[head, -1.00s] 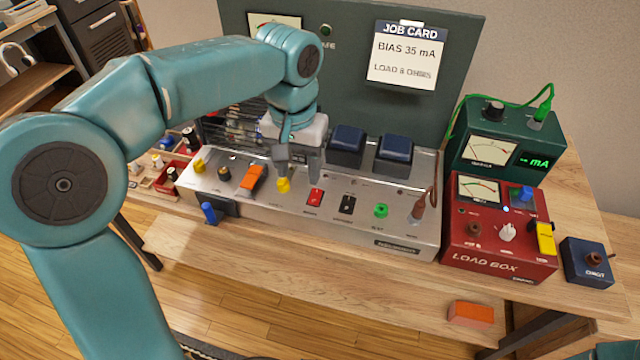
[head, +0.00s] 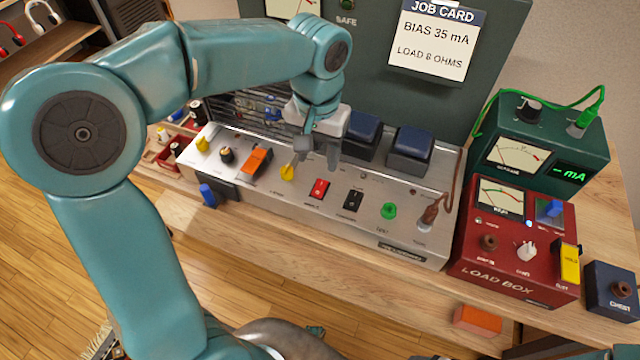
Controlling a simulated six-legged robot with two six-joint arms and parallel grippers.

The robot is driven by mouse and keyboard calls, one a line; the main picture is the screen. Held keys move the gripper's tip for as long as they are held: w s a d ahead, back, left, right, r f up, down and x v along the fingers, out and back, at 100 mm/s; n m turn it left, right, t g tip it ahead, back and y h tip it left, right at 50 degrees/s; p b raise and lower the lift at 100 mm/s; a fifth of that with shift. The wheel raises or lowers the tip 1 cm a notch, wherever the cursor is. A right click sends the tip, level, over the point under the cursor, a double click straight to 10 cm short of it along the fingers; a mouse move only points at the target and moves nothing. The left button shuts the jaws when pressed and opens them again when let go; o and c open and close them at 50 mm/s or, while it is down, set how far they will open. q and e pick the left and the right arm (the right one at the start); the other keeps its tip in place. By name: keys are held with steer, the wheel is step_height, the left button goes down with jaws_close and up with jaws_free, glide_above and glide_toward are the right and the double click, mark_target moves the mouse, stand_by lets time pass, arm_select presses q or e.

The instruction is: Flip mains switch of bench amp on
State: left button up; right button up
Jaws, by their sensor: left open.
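The bench amp (head: 400,240) is a long silver chassis on the wooden bench. Its front row holds a red rocker switch (head: 319,189) and, right of it, a black rocker switch (head: 353,199). The small labels under them are too blurred to read with certainty, and I cannot tell which way the red rocker is tipped. My left gripper (head: 316,158) is open and empty, pointing down just behind and above the red rocker, apart from it as far as I can tell. My right gripper is not in view.
Two blue-topped transformers (head: 410,148) stand close behind. The red load box (head: 510,272) is at right. The front bench strip is mostly clear.

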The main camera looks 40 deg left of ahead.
mark_target(317, 193)
arm_select(q)
step_height(317, 193, down, 9)
steer(key=shift+s+r+b, duration=0.15)
steer(key=shift+b, duration=0.4)
steer(key=shift+s+f, duration=0.15)
steer(key=shift+f, duration=0.4)
